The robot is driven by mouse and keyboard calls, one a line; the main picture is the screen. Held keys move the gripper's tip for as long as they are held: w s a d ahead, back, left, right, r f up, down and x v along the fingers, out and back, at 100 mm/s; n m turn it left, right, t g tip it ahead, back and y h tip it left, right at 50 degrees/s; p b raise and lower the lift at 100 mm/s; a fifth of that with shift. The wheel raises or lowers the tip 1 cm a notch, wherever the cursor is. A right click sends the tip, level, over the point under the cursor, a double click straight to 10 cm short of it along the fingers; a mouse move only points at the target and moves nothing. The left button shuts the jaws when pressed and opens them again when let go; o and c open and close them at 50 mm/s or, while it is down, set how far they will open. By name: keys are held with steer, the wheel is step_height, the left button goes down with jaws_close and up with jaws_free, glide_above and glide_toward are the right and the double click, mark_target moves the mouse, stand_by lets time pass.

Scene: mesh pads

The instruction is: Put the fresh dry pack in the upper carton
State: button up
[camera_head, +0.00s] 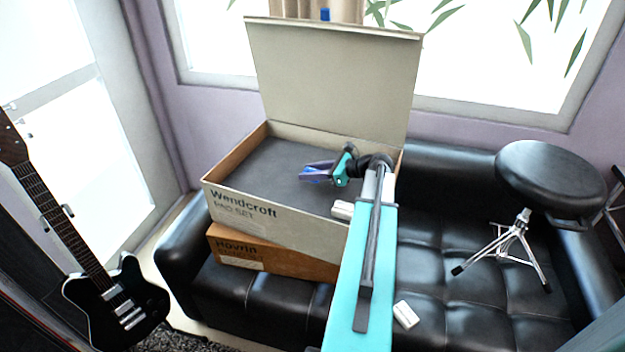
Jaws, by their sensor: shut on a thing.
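The upper carton (275,214), pale with "Wendcroft" on its front, stands open with its lid (335,80) raised at the back. A flat dark pad surface (265,175) fills its inside. My gripper (308,174) reaches in over the right half of this surface, fingers pointing left. It is shut on a small blue thing (317,174), mostly hidden between the purplish fingers. I cannot read any marking on it, so I cannot tell if it is the fresh dry pack. Whether it touches the dark surface is also unclear.
An orange-brown carton (235,250) lies under the upper one on the black sofa (460,260). A small white block (405,314) lies on the seat. A round black stool (550,175) stands at right, a guitar (115,305) at left.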

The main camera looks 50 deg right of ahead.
mark_target(311, 186)
steer(key=shift+f, duration=0.1)
steer(key=shift+f, duration=1.75)
steer(key=shift+f, duration=0.1)
steer(key=o, duration=1.1)
steer(key=shift+c, duration=0.2)
steer(key=shift+s+r, duration=0.2)
steer(key=v, duration=1.1)
steer(key=shift+s+d+r, duration=0.15)
steer(key=shift+s, duration=0.1)
